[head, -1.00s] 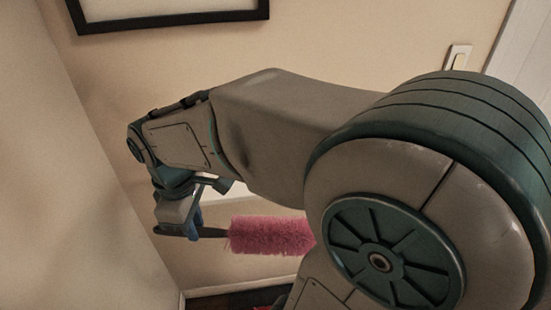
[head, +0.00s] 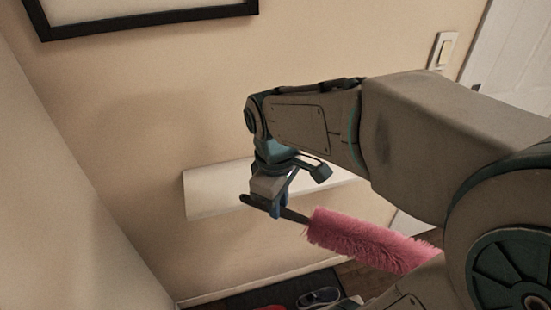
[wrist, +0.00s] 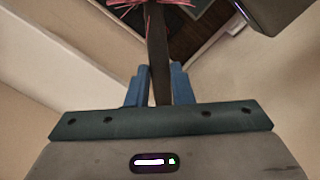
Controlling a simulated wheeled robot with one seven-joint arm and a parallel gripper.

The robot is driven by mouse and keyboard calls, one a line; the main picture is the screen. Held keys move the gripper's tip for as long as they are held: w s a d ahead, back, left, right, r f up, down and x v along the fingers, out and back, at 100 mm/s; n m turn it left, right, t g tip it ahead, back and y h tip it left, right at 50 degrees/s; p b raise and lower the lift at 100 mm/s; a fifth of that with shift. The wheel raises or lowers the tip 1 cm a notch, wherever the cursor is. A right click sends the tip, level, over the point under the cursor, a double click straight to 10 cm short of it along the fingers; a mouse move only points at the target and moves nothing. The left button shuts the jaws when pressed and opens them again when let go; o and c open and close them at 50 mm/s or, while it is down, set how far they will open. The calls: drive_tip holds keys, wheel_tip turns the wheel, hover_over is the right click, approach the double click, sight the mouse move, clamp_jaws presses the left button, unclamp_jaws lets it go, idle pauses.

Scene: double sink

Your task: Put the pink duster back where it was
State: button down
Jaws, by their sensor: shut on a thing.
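The pink duster (head: 365,240) has a fluffy pink head and a dark handle. My gripper (head: 279,208) is shut on the handle and holds the duster in the air, its head pointing right and slightly down in the head view. In the wrist view, the dark handle (wrist: 158,60) runs between the two blue fingers of my gripper (wrist: 160,85), and only a few pink strands show at the top edge. A white wall shelf (head: 212,192) is behind my gripper; my arm hides part of it. I cannot tell the exact gap between them.
A dark mat (head: 255,298) lies on the floor below, with a shoe (head: 322,297) on it. A black picture frame (head: 145,22) hangs above. A light switch (head: 444,50) and a white door (head: 508,60) are at the right. Bare wall stands at the left.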

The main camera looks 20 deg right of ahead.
drive_tip(key=shift+w+d, duration=0.15)
drive_tip(key=shift+w, duration=0.1)
drive_tip(key=w+p, duration=0.1)
drive_tip(key=w, duration=0.5)
drive_tip(key=w+f+p, duration=0.1)
drive_tip(key=w+p, duration=0.1)
drive_tip(key=w, duration=0.5)
drive_tip(key=w+f+p, duration=0.1)
drive_tip(key=w+p, duration=0.1)
drive_tip(key=w, duration=0.4)
drive_tip(key=shift+w+d+f, duration=0.1)
drive_tip(key=shift+w+d, duration=0.1)
wheel_tip(320, 180, down, 4)
drive_tip(key=shift+s+r+p, duration=0.1)
drive_tip(key=shift+p, duration=0.55)
drive_tip(key=shift+w+f, duration=0.25)
drive_tip(key=shift+f, duration=0.25)
drive_tip(key=c, duration=1.3)
unclamp_jaws()
